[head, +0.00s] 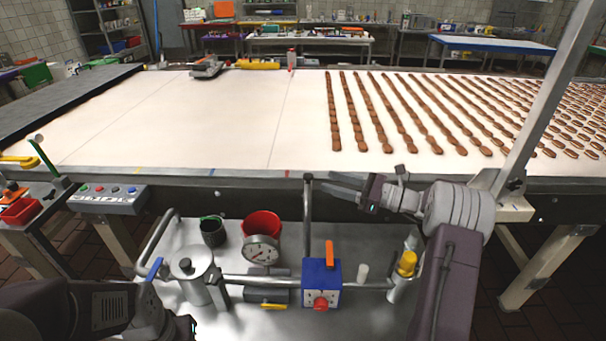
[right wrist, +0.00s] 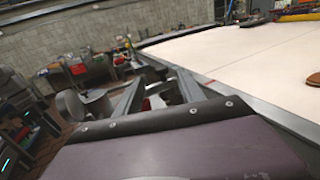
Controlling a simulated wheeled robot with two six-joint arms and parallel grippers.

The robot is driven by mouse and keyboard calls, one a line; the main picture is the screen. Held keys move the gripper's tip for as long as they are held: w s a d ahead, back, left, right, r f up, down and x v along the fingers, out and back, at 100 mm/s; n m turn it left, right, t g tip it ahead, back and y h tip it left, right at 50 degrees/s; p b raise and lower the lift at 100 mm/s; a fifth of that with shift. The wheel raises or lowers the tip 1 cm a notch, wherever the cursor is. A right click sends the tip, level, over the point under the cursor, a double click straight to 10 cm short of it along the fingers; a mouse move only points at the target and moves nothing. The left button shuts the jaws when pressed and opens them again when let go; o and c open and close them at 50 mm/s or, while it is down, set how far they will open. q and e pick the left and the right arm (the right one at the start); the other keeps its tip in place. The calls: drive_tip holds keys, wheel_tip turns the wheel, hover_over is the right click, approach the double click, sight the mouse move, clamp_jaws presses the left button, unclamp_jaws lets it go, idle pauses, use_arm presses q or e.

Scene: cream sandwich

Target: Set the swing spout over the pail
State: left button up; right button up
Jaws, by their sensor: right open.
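A red pail (head: 262,222) stands on the metal cart, behind a round dial gauge that hides its lower part. An upright metal pipe (head: 307,215), which looks like the swing spout, rises to the right of the pail; its outlet is hard to make out. My right gripper (head: 329,181) is open and empty, with its fingers pointing left near the top of this pipe, apart from it as far as I can see. In the right wrist view its two fingers (right wrist: 158,76) are spread, with a bit of red between them. My left gripper (head: 182,326) is at the bottom left, its fingers not clear.
The cart carries a lidded metal cylinder (head: 190,265), a dark mug (head: 212,235), a blue box (head: 321,280) with an orange lever, and a yellow-capped bottle (head: 407,264). Behind it runs a wide white belt (head: 220,120) with rows of brown biscuits (head: 430,105). A button panel (head: 108,196) is at left.

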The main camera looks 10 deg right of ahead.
sight(308, 175)
drive_tip(key=shift+t, duration=0.3)
drive_tip(key=x, duration=0.8)
drive_tip(key=shift+f, duration=0.25)
clamp_jaws()
idle(0.9)
